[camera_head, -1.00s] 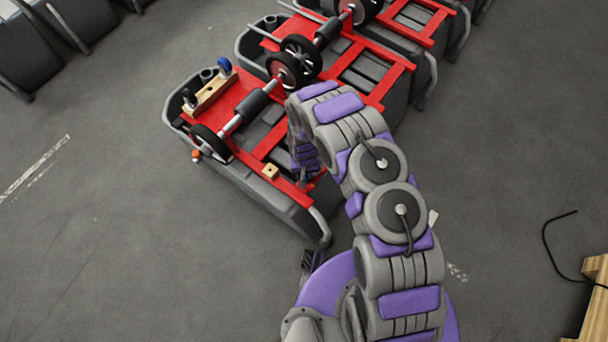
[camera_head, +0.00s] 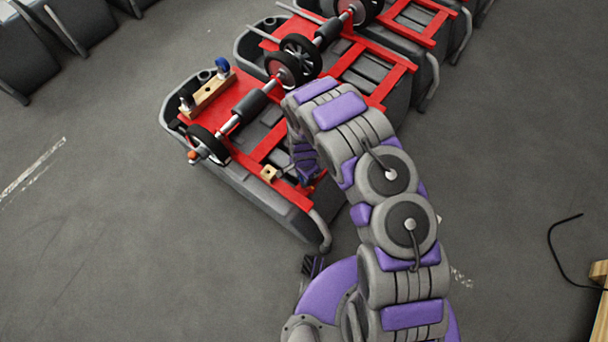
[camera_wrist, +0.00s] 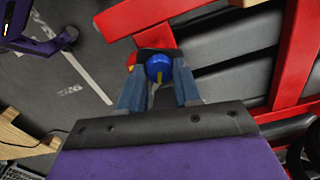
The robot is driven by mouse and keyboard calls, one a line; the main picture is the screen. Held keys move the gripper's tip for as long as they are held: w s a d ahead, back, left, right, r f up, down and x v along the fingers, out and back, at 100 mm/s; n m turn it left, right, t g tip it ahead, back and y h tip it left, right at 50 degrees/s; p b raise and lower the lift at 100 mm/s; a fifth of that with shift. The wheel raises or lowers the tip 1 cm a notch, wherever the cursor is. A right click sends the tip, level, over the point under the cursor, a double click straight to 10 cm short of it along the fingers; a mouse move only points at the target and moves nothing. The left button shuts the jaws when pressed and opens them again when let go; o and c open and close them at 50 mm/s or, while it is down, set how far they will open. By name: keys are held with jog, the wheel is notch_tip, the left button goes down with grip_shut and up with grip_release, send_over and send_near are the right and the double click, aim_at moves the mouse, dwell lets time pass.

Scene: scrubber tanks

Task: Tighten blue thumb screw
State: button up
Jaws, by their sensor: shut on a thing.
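The blue thumb screw (camera_wrist: 158,68) shows in the wrist view between the two fingers of my gripper (camera_wrist: 159,80). The fingers stand on either side of it and are shut on it. A yellowish mark shows on the screw's face. In the head view the small wooden block (camera_head: 269,174) sits on the near red rail of the front tank. My gripper (camera_head: 287,172) is beside it, mostly hidden behind my arm. The screw cannot be made out in the head view.
The front tank's red frame (camera_head: 235,96) carries wheels on an axle (camera_head: 230,124) and a longer wooden block with casters (camera_head: 208,96). More tanks stand behind. A black cable (camera_head: 552,245) lies on the floor at right. Open floor lies to the left.

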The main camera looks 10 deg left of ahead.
jog(key=m, duration=0.6)
jog(key=shift+w+a+r, duration=0.15)
jog(key=shift+w+a, duration=0.05)
jog(key=m, duration=0.6)
jog(key=shift+m, duration=0.4)
jog(key=o, duration=1.1)
jog(key=shift+s, duration=0.1)
jog(key=shift+c, duration=0.2)
jog(key=shift+d, duration=0.1)
